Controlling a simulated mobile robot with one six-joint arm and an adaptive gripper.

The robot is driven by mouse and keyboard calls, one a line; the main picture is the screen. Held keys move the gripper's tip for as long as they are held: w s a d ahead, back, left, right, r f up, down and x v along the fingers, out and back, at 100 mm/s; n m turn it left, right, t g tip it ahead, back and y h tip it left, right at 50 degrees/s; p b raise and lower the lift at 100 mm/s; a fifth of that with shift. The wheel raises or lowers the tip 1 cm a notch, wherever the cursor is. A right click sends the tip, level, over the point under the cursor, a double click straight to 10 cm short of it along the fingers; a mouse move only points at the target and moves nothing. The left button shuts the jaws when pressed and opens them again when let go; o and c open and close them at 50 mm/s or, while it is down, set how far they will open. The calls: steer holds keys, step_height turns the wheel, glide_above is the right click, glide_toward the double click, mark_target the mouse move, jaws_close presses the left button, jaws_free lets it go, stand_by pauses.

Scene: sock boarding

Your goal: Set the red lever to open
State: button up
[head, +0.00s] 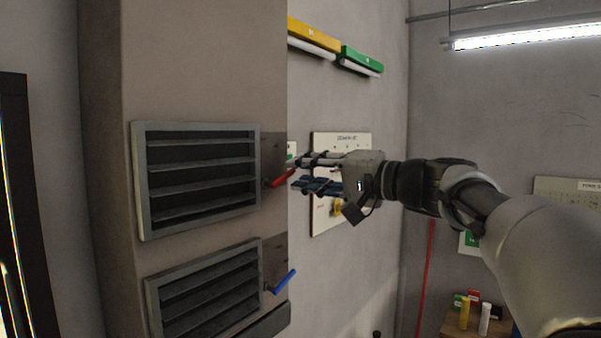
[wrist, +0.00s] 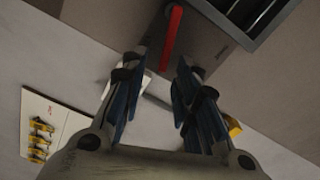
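The red lever (head: 280,178) sticks out from a dark plate beside the upper louvred vent (head: 196,180), slanting up to the right. In the wrist view the red lever (wrist: 172,38) shows beyond the fingertips, roughly between them. My gripper (head: 298,172) is open and empty. In the head view its fingertips are just right of the lever's free end, with one finger above and one below that level. I cannot tell the exact depth gap. No contact shows.
A blue lever (head: 284,282) sits below, beside the lower louvred vent (head: 205,292). A white board (head: 326,216) hangs on the wall behind my gripper. A small table (head: 460,326) with bottles stands lower right.

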steer(key=v, duration=1)
steer(key=shift+s, duration=0.2)
steer(key=shift+d, duration=0.15)
steer(key=s+a+f+g+h+b, duration=0.25)
steer(key=s+f, duration=0.25)
steer(key=f, duration=0.5)
steer(key=s+a+f+g+h+b, duration=0.15)
steer(key=s+f+b, duration=0.3)
steer(key=f, duration=0.45)
steer(key=s+a+f+g+h+b, duration=0.1)
steer(key=s+f+h+b, duration=0.3)
steer(key=f, duration=0.6)
steer(key=s+d+f+n+h+b, duration=0.2)
steer(key=s+f, duration=0.6)
steer(key=f, duration=0.4)
steer(key=s+d+f+n+g+h+b, duration=0.1)
steer(key=s+d+f+h+b, duration=0.2)
steer(key=s+d+f, duration=0.4)
step_height(320, 180, down, 6)
steer(key=shift+s+r+n+h+b, duration=0.1)
steer(key=shift+s+n+h+b, duration=0.4)
steer(key=shift+s, duration=0.5)
